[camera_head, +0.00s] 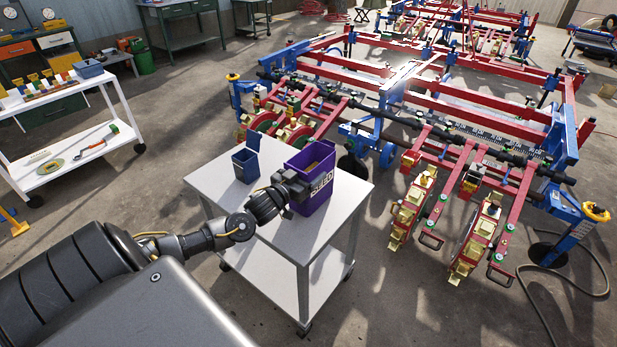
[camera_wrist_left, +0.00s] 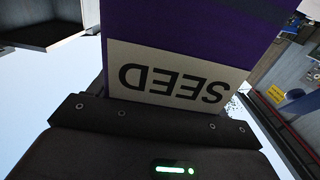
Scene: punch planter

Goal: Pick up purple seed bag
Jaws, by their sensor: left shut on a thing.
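The purple seed bag (camera_head: 322,172) is on the white cart (camera_head: 225,184), near its right back part, and looks upright. Its top is open and shows tan contents. My left gripper (camera_head: 294,184) is at the bag's left side and shut on it. In the left wrist view the bag (camera_wrist_left: 195,35) fills the upper middle, with its white SEED label upside down right against the gripper (camera_wrist_left: 160,108). The fingertips are hidden by the bag. Whether the bag's base touches the cart top is hard to tell. My right gripper is not in view.
A small dark blue bin (camera_head: 246,164) stands on the cart, left of the bag. The red and blue planter machine (camera_head: 430,120) fills the area behind and to the right. A white shelf cart (camera_head: 75,160) with tools stands at the left. The concrete floor between is clear.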

